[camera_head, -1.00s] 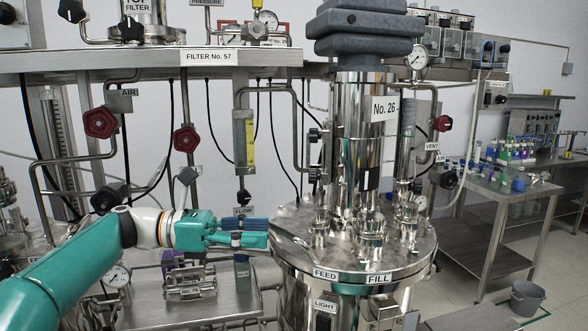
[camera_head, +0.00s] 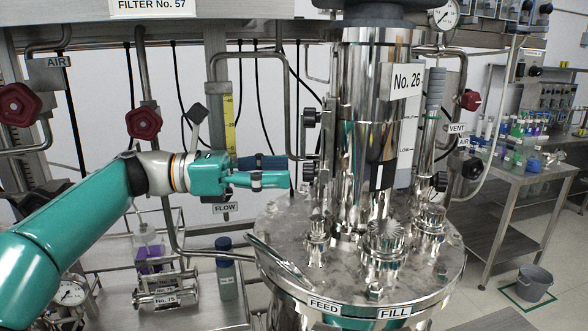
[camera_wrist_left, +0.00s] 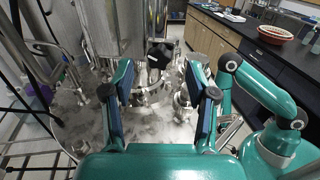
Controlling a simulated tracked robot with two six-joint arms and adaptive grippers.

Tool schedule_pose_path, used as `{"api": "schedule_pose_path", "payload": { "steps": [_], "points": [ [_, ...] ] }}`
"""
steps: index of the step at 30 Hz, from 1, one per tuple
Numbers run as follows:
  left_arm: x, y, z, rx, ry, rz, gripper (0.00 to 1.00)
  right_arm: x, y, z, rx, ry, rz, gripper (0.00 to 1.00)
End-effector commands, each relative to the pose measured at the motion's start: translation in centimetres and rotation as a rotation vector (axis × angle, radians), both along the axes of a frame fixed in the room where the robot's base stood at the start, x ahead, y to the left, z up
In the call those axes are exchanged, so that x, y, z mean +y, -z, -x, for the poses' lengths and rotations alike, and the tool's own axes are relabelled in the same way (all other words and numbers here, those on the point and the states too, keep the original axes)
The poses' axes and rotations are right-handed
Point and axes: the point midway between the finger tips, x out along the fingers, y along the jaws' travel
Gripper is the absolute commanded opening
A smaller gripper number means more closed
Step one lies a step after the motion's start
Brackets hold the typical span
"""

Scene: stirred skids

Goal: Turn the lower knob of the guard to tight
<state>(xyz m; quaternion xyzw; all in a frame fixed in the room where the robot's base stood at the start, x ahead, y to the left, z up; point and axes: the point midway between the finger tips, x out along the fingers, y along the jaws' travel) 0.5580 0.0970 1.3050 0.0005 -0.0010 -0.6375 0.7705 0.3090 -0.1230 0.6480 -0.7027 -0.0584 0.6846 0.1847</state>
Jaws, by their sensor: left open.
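The guard (camera_head: 328,140) is a narrow upright metal strip at the left side of the shiny column. Its lower black knob (camera_head: 310,171) sticks out to the left, below a similar upper knob (camera_head: 311,117). My left gripper (camera_head: 284,172) is open and empty, pointing right, level with the lower knob and a short gap to its left. In the left wrist view a black knob (camera_wrist_left: 160,55) shows beyond and between the open fingers (camera_wrist_left: 160,74); I cannot tell which knob it is. The knob's setting cannot be read. My right gripper is not in view.
The vessel lid (camera_head: 290,250) with several metal fittings lies below my gripper. A flow tube (camera_head: 229,125) with a yellow scale stands behind my left arm. A capped bottle (camera_head: 226,270) stands on the bench at lower left. A grey bucket (camera_head: 535,282) is on the floor.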

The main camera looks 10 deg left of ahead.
Motion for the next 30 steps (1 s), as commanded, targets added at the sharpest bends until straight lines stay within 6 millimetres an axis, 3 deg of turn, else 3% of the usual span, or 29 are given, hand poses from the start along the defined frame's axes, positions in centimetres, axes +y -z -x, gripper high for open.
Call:
{"api": "schedule_pose_path", "payload": {
  "steps": [6,17,27,30],
  "points": [
    [-2.6,0.1,-0.5,0.002,0.000,-0.001,0.58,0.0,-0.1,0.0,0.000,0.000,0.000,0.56],
    [-3.2,0.1,-0.7,0.002,-0.002,-0.001,0.58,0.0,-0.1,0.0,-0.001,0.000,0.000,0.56],
    [-3.2,0.1,-0.7,0.001,-0.003,-0.001,0.03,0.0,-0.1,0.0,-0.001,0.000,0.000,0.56],
    [-3.0,0.1,-0.7,0.001,-0.003,0.000,0.00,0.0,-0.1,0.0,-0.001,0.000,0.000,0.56]
  ]
}}
